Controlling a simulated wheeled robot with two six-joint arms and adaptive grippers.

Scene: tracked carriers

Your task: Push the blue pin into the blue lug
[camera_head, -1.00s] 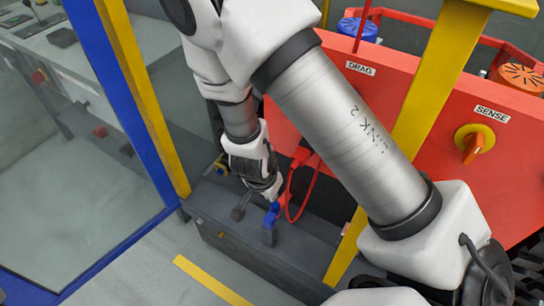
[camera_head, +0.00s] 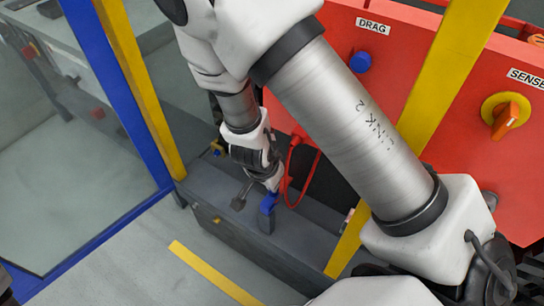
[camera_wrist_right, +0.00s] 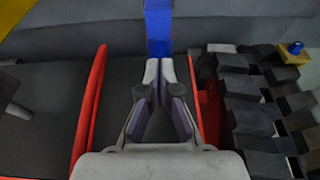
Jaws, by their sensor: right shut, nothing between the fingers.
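A blue piece (camera_head: 267,203) stands on a dark block on the grey ledge. It also shows in the right wrist view (camera_wrist_right: 158,25), straight ahead of the fingertips. I cannot tell pin from lug in it. My right gripper (camera_wrist_right: 158,68) is shut and empty, its tips at the lower end of the blue piece; whether they touch I cannot tell. In the head view the right gripper (camera_head: 273,184) comes down just above the blue piece. A small blue pin-like top (camera_wrist_right: 295,46) sits on a yellow block at the right wrist view's right edge. My left gripper is not in view.
A red loop (camera_head: 287,185) hangs close to the right of the gripper. A red panel (camera_head: 400,60) with a blue knob (camera_head: 360,62) and an orange switch (camera_head: 505,120) stands behind. Yellow posts flank the ledge. Dark track links (camera_wrist_right: 245,100) lie right of the fingers.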

